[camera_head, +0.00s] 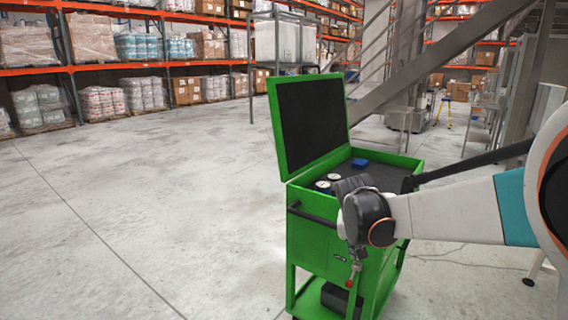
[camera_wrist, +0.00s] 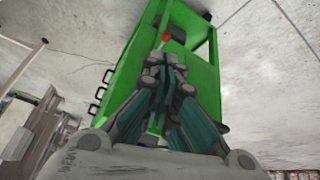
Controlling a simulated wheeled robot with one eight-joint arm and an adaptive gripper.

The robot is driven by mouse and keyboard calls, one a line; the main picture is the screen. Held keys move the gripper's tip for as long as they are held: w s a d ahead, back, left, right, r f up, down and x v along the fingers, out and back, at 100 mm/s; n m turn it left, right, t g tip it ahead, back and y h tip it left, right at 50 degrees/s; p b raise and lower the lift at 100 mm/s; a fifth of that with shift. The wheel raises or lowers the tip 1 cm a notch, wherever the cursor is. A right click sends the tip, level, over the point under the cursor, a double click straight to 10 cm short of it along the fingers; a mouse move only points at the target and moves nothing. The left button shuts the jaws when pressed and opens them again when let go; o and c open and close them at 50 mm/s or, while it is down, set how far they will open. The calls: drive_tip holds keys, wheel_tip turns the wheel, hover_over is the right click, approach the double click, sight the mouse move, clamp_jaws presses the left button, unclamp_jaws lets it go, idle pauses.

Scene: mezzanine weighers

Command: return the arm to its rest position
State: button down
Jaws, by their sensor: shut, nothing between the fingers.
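My arm reaches in from the right in the head view, and its dark wrist joint (camera_head: 368,215) is in front of the green cart (camera_head: 312,250). My gripper (camera_wrist: 165,62) points down along the cart's side in the wrist view. Its fingers are together with nothing visible between them. The cart (camera_wrist: 207,85) fills the middle of the wrist view behind the fingers. A small red part (camera_wrist: 165,37) shows just beyond the fingertips; I cannot tell whether they touch it. In the head view the gripper is small and partly hidden by the wrist.
The cart's lid (camera_head: 310,115) stands open. Two round white gauges (camera_head: 328,181) and a blue item (camera_head: 360,163) are in its top. A metal stair beam (camera_head: 440,60) rises behind. Shelving (camera_head: 120,70) lines the back. The floor (camera_head: 130,210) at left is clear.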

drive_tip(key=s+r+n+t+y, duration=0.1)
drive_tip(key=s+r, duration=0.2)
drive_tip(key=s, duration=0.5)
drive_tip(key=s+r+n, duration=0.1)
drive_tip(key=s+r, duration=0.3)
drive_tip(key=s, duration=0.3)
drive_tip(key=s+f+n+t+y, duration=0.1)
drive_tip(key=s+f, duration=0.1)
drive_tip(key=s, duration=1.3)
drive_tip(key=shift+s+f+t, duration=0.3)
drive_tip(key=shift+s+f, duration=0.05)
drive_tip(key=shift+s, duration=0.05)
